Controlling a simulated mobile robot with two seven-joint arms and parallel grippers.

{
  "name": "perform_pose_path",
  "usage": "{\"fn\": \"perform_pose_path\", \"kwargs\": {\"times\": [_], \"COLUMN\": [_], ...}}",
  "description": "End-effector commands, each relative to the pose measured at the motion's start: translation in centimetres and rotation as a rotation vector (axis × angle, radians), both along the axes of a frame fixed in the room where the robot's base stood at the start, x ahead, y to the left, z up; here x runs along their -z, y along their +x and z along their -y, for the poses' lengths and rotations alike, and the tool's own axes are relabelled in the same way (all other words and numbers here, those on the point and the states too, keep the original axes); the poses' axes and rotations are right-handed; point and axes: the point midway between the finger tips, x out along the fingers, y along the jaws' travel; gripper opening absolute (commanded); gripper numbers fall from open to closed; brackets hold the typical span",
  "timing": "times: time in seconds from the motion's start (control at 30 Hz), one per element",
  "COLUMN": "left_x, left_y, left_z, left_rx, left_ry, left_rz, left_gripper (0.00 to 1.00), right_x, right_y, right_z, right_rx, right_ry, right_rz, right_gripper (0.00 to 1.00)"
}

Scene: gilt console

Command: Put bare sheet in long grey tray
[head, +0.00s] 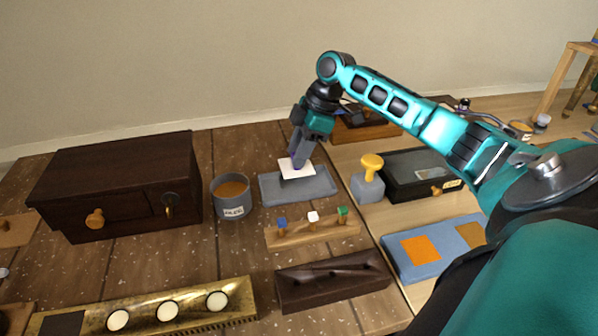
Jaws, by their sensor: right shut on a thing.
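My right gripper (297,164) comes down from above and is shut on the bare sheet (291,174), a white flat piece with a dark edge below it. The sheet is over the long grey tray (318,191), toward its left part. I cannot tell whether the sheet touches the tray floor. The tray lies in the middle of the wooden table, and its bare right part shows. My left gripper is not in view.
A grey pot (232,204) stands left of the tray, beside a dark wooden chest (110,185). A peg rack (318,233) with coloured pegs lies in front. A yellow-knobbed stamp (368,185) and a black box (412,180) stand to the right.

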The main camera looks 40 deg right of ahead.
Motion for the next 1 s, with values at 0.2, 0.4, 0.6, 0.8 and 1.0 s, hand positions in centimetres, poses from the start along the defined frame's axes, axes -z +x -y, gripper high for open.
{"fn": "perform_pose_path", "kwargs": {"times": [0.2, 0.4, 0.6, 0.8, 1.0], "left_x": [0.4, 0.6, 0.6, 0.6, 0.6], "left_y": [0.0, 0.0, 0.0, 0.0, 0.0], "left_z": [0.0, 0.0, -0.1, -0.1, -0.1], "left_rx": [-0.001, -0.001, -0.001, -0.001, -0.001], "left_ry": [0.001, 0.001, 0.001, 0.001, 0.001], "left_rz": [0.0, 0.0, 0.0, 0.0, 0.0], "left_gripper": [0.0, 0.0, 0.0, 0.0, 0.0], "right_x": [3.2, 5.7, 5.9, 6.1, 6.0], "right_y": [-0.1, 0.0, 0.0, 0.0, 0.0], "right_z": [0.0, 0.0, 0.0, 0.0, 0.0], "right_rx": [0.001, 0.001, 0.0, 0.001, 0.001], "right_ry": [0.0, -0.001, -0.001, -0.001, -0.001], "right_rz": [-0.004, -0.001, 0.0, -0.001, -0.001], "right_gripper": [0.09, 0.09, 0.09, 0.39, 0.58]}}
